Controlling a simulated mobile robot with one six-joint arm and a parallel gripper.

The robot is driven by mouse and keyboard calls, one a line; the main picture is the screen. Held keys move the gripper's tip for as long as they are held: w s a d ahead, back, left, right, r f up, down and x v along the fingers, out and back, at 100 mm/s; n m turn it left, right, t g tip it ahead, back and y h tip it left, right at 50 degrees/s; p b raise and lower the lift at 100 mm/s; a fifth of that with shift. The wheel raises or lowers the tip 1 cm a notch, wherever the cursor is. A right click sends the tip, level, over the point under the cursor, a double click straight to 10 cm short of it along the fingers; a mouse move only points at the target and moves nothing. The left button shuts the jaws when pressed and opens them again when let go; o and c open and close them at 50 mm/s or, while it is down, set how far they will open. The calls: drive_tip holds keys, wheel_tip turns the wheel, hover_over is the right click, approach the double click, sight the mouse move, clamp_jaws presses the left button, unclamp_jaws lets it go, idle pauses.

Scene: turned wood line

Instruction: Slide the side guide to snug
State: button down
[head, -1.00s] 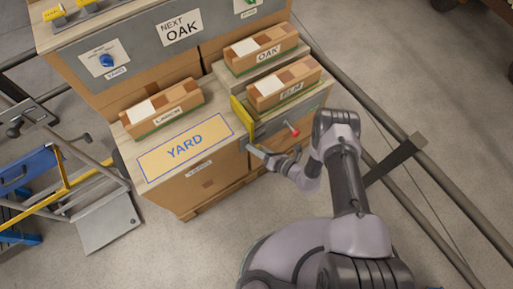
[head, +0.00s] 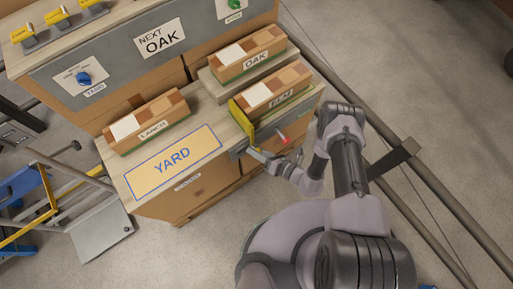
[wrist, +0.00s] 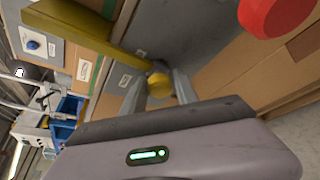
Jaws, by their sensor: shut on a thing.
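The side guide (head: 240,119) is a yellow upright strip at the left end of the ELM box (head: 277,88). The strip stands very close to the box; whether they touch I cannot tell. In the wrist view the guide is a long yellow bar (wrist: 75,22) with a round yellow knob (wrist: 160,84). My gripper (head: 266,157) is at the front edge of the bench. In the wrist view my gripper (wrist: 160,92) has its two fingers shut on the yellow knob.
A red-tipped lever (head: 283,139) sticks out just right of my gripper; its red ball is close in the wrist view (wrist: 275,14). The OAK box (head: 249,55) stands behind, the LARCH box (head: 147,121) at left. The YARD plate (head: 174,163) lies bare.

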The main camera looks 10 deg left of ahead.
drive_tip(key=c, duration=1.1)
unclamp_jaws()
drive_tip(key=shift+w+d, duration=0.15)
drive_tip(key=shift+w, duration=0.1)
drive_tip(key=shift+o, duration=0.2)
drive_tip(key=shift+s, duration=0.1)
drive_tip(key=p+v, duration=0.5)
drive_tip(key=v, duration=1.2)
drive_tip(key=shift+d, duration=0.15)
drive_tip(key=shift+s, duration=0.15)
